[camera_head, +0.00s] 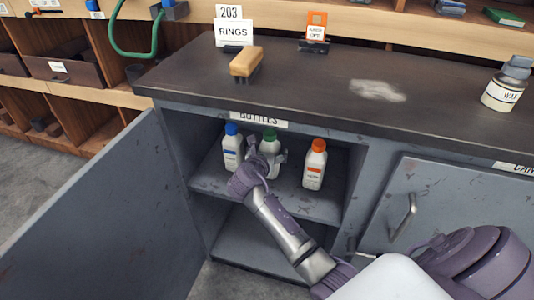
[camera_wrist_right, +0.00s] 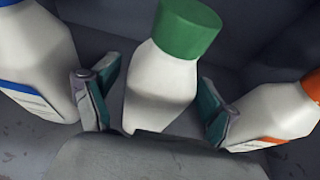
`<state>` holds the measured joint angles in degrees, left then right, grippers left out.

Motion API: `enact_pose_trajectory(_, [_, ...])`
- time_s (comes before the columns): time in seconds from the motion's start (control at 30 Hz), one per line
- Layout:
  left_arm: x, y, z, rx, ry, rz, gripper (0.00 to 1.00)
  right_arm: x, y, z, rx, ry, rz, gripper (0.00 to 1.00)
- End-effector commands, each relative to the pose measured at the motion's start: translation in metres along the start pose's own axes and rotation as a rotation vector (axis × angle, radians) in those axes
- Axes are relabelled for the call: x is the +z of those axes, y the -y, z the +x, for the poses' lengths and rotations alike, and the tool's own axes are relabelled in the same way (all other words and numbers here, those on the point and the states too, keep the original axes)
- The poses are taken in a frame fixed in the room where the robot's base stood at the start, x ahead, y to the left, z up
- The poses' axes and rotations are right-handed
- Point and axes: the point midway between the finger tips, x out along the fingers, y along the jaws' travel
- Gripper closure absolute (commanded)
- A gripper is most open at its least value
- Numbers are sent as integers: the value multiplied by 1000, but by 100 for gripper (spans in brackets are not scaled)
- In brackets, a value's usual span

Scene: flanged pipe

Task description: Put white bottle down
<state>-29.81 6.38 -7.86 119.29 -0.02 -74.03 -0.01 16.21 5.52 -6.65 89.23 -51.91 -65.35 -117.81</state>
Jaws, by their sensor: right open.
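A white bottle with a green cap (camera_head: 270,143) stands on the cabinet's upper shelf, between two other white bottles. In the right wrist view this green-capped bottle (camera_wrist_right: 162,82) stands between my open fingers, with a gap on each side. My right gripper (camera_head: 267,158) reaches into the cabinet in front of it and hides its lower part. The fingers of my right gripper (camera_wrist_right: 155,100) are spread and hold nothing. My left gripper is not in view.
A blue-capped bottle (camera_head: 232,150) stands close on the left, an orange-capped bottle (camera_head: 314,166) on the right. The shelf (camera_head: 293,198) has bare room at its front. The cabinet door (camera_head: 90,225) is open at the left. A brush (camera_head: 246,61) and WAX jar (camera_head: 503,92) are on the worktop.

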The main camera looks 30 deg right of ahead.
Motion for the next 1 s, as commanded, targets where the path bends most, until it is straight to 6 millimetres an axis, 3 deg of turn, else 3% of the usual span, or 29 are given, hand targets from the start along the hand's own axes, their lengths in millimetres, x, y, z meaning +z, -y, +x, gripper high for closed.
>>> enact_pose_trajectory(0.1, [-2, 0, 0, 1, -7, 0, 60, 1, 0, -10, 2, 0, 0, 15])
enact_pose_trajectory(0.6, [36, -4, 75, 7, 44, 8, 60, 2, -1, -104, 2, -2, 2, 15])
enact_pose_trajectory(0.77, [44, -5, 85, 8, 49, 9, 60, 0, 0, -118, 1, -3, 4, 15])
enact_pose_trajectory(0.87, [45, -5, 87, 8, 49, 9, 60, -16, 2, -118, 11, -37, 54, 15])
enact_pose_trajectory(0.97, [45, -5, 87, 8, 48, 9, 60, -59, 8, -115, 28, -140, 199, 15])
enact_pose_trajectory(1.0, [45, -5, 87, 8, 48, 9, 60, -83, 12, -114, 29, -199, 287, 15])
